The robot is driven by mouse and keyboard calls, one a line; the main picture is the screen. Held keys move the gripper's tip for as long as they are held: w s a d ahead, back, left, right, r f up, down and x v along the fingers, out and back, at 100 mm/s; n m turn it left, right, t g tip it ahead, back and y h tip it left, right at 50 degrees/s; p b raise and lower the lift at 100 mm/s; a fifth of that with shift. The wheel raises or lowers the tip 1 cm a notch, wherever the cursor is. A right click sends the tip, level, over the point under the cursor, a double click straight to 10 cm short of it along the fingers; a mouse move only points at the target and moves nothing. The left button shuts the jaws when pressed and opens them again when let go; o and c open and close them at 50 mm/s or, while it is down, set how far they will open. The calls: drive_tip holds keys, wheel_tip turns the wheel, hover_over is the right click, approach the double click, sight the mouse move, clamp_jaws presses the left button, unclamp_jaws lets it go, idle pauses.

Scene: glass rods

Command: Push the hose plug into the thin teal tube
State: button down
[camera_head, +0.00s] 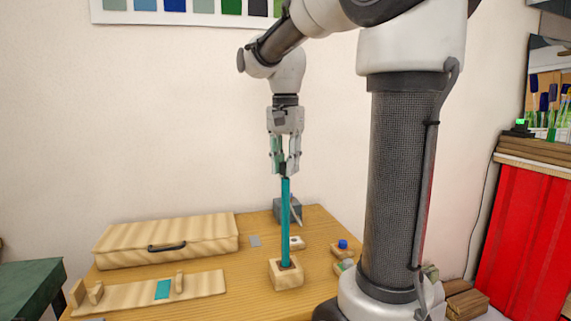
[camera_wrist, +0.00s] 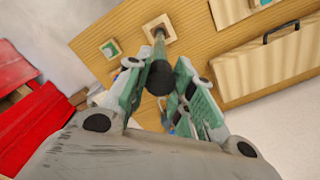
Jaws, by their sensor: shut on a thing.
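The thin teal tube (camera_head: 285,222) stands upright in a small wooden block (camera_head: 289,281) on the table. In the wrist view the tube (camera_wrist: 159,46) runs away from my gripper toward the block. My gripper (camera_head: 286,171) is above the tube's top, fingers pointing down. The hose plug (camera_wrist: 160,78) is a dark round piece between my fingertips in the wrist view. In the head view only a small dark bit shows between the fingertips and the tube top. The plug is in line with the tube; I cannot tell how far it is inside, since the fingers and plug hide the mouth.
A wooden case (camera_head: 165,242) with a black handle lies at the table's back left. A wooden rest (camera_head: 205,284) with a teal patch lies in front of it. A grey block (camera_head: 280,211) stands behind the tube. A small wooden holder with a blue knob (camera_head: 343,244) is to the right.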

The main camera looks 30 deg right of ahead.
drive_tip(key=shift+f, duration=0.6)
drive_tip(key=c, duration=1.5)
unclamp_jaws()
drive_tip(key=shift+r, duration=0.1)
drive_tip(key=shift+r, duration=5.4)
drive_tip(key=s+a+f+n+t, duration=0.3)
drive_tip(key=s+f+n, duration=0.9)
drive_tip(key=s+f, duration=0.4)
drive_tip(key=shift+s+f+t, duration=0.25)
drive_tip(key=shift+f+t, duration=0.45)
drive_tip(key=shift+f, duration=0.1)
